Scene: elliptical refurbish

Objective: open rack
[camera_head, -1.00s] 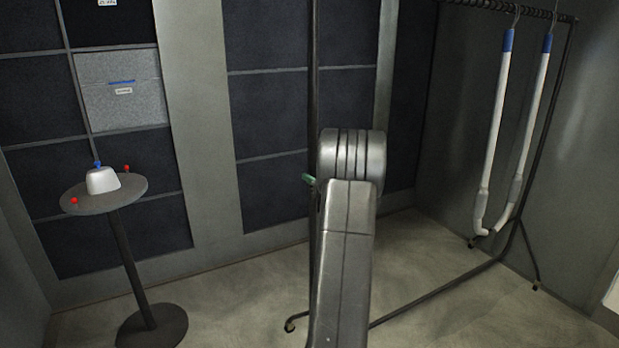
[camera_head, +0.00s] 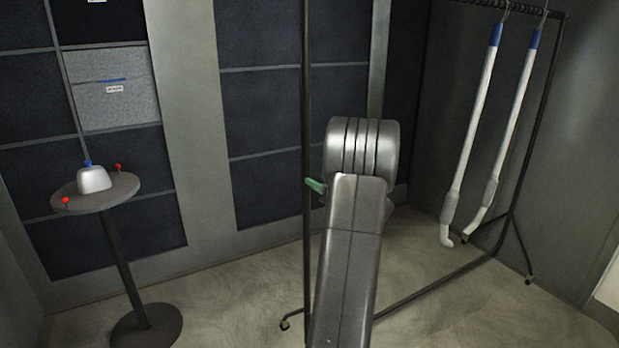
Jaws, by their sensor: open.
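A dark metal rack on small wheels (camera_head: 306,120) stands at the centre and right, with an upright on each side and a rail along the top. My grey arm covers part of the rack's middle. My gripper (camera_head: 316,186) is mostly hidden behind the arm; a green finger-like tip sticks out left of it, close to the left upright in the picture. It is open, and nothing shows in it.
A small round table (camera_head: 120,190) at the left carries a white box with a blue button (camera_head: 94,179) and two red knobs (camera_head: 66,201). Dark wall panels (camera_head: 265,110) stand behind. The pale floor between table and rack (camera_head: 225,300) is clear.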

